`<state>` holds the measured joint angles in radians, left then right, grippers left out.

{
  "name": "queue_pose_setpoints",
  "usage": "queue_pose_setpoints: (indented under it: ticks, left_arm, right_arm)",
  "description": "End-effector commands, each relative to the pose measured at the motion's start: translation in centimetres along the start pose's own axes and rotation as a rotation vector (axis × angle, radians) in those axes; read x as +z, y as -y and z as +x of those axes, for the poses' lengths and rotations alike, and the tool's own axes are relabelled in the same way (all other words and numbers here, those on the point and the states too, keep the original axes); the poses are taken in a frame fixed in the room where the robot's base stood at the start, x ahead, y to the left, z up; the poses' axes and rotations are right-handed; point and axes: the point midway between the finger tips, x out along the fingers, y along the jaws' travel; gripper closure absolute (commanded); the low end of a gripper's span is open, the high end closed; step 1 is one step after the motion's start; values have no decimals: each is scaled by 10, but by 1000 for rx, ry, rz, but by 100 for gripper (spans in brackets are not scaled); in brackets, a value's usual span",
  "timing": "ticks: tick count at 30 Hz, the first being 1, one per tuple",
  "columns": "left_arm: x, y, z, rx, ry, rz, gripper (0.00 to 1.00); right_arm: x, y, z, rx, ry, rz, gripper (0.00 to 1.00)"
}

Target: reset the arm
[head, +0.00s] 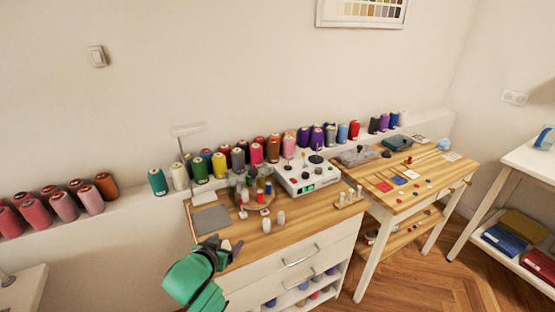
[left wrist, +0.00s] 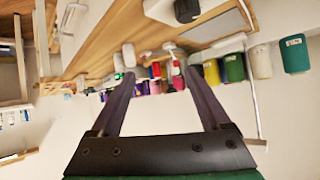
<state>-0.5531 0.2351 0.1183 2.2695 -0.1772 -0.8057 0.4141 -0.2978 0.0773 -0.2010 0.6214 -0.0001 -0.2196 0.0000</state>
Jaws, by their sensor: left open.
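My left gripper (head: 228,245) is at the front left edge of the wooden sewing table (head: 290,226), with my green left arm behind it. In the left wrist view the two dark fingers of my left gripper (left wrist: 160,85) stand wide apart with nothing between them. The table and thread spools show beyond the fingertips. My right gripper is not in either view.
A grey mat (head: 211,219), a white machine with knobs (head: 308,177) and small spools (head: 267,226) are on the table. Thread spools line the wall ledge. A second wooden table (head: 425,178) stands to the right. The floor (head: 405,285) in front is clear.

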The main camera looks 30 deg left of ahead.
Motion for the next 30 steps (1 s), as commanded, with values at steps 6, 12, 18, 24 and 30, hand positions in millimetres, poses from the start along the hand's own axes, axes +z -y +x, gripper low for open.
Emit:
queue_pose_setpoints:
  ticks: [6, 12, 18, 24, 30]
  left_arm:
    - [9, -7, -2, 9, 42, 11, 20]
    - [65, -49, -29, 100, 324, 112, 20]
    - [115, -94, -78, 272, 600, 265, 20]
    - [168, -110, -52, 311, 683, 310, 20]
    - [237, -117, -12, 313, 719, 318, 20]
  right_arm:
    - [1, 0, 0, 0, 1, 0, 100]
    - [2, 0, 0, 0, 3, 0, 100]
    - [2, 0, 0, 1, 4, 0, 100]
    - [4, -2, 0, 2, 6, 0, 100]
    - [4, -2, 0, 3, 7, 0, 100]
